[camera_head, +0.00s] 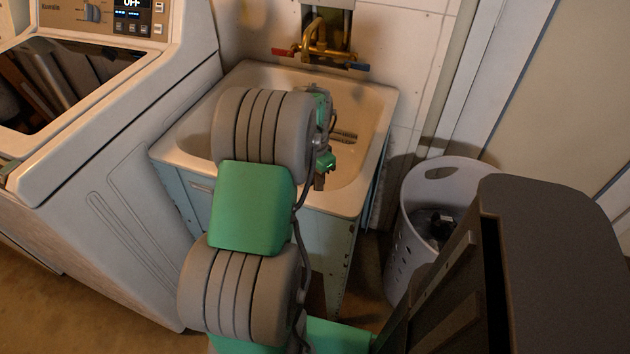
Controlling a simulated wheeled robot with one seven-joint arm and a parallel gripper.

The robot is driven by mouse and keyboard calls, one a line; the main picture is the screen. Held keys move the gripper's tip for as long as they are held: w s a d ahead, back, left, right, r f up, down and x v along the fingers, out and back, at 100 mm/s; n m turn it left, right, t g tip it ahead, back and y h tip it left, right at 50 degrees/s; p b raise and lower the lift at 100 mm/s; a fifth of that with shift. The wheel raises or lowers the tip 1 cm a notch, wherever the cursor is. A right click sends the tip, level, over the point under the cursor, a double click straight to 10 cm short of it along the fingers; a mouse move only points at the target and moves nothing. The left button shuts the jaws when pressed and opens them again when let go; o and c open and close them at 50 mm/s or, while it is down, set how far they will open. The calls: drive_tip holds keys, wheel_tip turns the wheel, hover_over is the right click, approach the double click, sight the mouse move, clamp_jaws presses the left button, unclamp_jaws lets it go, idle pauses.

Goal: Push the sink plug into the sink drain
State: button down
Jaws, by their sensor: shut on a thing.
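The utility sink (382,105) is a pale, worn basin on a blue-grey cabinet. My arm covers its left and middle part. My gripper (320,181) shows only in part, just right of my arm's upper joint and over the basin. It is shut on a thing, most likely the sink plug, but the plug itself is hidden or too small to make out. A dark slotted patch (344,136) shows in the basin to the right of the gripper. I cannot tell whether it is the drain, and no drain opening is clearly visible.
A brass faucet (322,42) with red and blue handles is on the wall behind the sink. A white washing machine (120,190) stands close on the left. A white perforated basket (415,215) stands on the floor at the right.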

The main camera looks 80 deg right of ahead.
drive_tip(key=shift+f+b, duration=0.65)
drive_tip(key=shift+f, duration=0.55)
drive_tip(key=c, duration=1.1)
unclamp_jaws()
wheel_tip(320, 180, up, 8)
drive_tip(key=shift+f+p, duration=0.1)
drive_tip(key=shift+p, duration=0.45)
